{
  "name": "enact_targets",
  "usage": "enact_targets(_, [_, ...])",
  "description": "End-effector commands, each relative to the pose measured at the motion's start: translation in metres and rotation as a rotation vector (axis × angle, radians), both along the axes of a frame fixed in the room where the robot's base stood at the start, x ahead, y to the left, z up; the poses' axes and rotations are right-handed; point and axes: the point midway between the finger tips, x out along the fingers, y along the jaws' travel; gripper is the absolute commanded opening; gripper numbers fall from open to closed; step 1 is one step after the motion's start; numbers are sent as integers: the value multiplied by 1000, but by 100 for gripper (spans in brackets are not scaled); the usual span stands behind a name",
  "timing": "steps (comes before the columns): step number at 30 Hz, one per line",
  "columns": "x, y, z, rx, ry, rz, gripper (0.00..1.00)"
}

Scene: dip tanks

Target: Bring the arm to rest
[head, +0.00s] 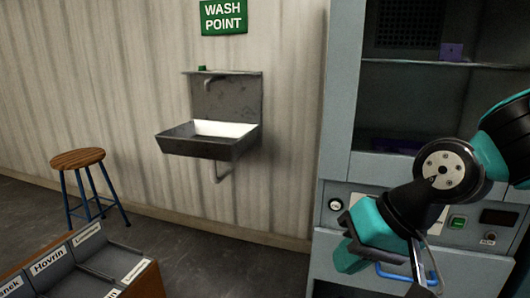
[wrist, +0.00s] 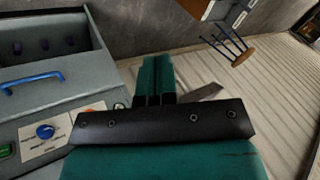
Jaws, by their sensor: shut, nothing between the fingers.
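My arm reaches in from the right in the head view, bent at a black joint, in front of a grey-blue cabinet (head: 345,100). My gripper (head: 350,258) is teal and black and points down and to the left in front of the cabinet's lower part. In the wrist view my gripper (wrist: 156,72) shows two teal fingers side by side, shut with nothing between them. A blue handle (head: 400,271) is beside and partly behind the gripper; it also shows at the left in the wrist view (wrist: 32,80). I cannot tell how far the fingers are from the cabinet.
The cabinet front has a gauge (head: 335,205) and a green switch (head: 458,223). A wash basin (head: 208,140) hangs on the wall under a green sign (head: 223,17). A wooden stool (head: 78,158) and a compartmented box with name labels (head: 150,283) are at left. Floor between is clear.

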Motion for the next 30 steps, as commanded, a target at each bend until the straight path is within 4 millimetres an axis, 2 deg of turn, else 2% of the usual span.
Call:
enact_targets(1, [-22, -3, 6, -39, -10, 93, 0])
enact_targets(3, [-49, -9, 11, -93, -12, 220, 0])
enact_targets(8, [-107, -27, 18, -196, -11, 491, 0])
enact_targets(9, [-107, -28, 35, -198, -6, 497, 0])
enact_targets(14, [-105, -28, 73, -195, -2, 491, 0])
enact_targets(24, [-104, -27, 163, -194, -3, 487, 0])
enact_targets(27, [-104, -27, 176, -194, -3, 487, 0])
enact_targets(30, [-104, -27, 178, -194, -2, 486, 0])
